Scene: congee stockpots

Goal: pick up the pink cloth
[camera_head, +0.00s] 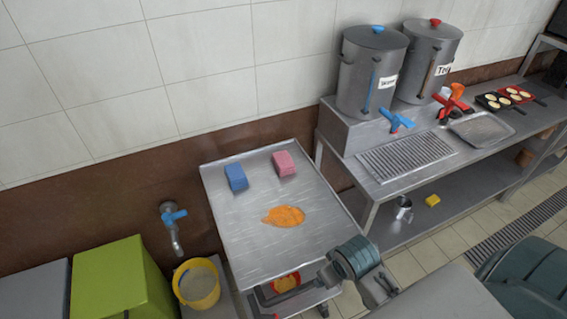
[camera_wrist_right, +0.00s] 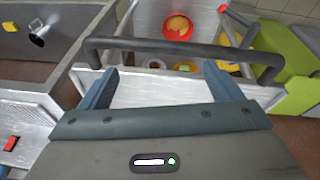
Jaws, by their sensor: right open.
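The pink cloth (camera_head: 285,163) is a small folded block near the back edge of the steel cart top (camera_head: 250,240). A blue cloth (camera_head: 236,177) of similar shape lies to its left, with a gap between them. My right gripper (camera_wrist_right: 161,70) is open in the right wrist view, with nothing between its fingers. In the head view my right wrist is near the cart's front right corner, well away from the pink cloth. The pink cloth is not seen in the right wrist view. My left gripper is not in view.
An orange spill (camera_head: 284,216) lies mid-cart. A dark handle (camera_wrist_right: 180,50) runs along the cart's end, close to my right gripper. A red bowl (camera_wrist_right: 177,27) sits below. A yellow bucket (camera_head: 197,284) and green bin (camera_head: 120,285) stand left; a shelf with two stockpots (camera_head: 370,75) stands right.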

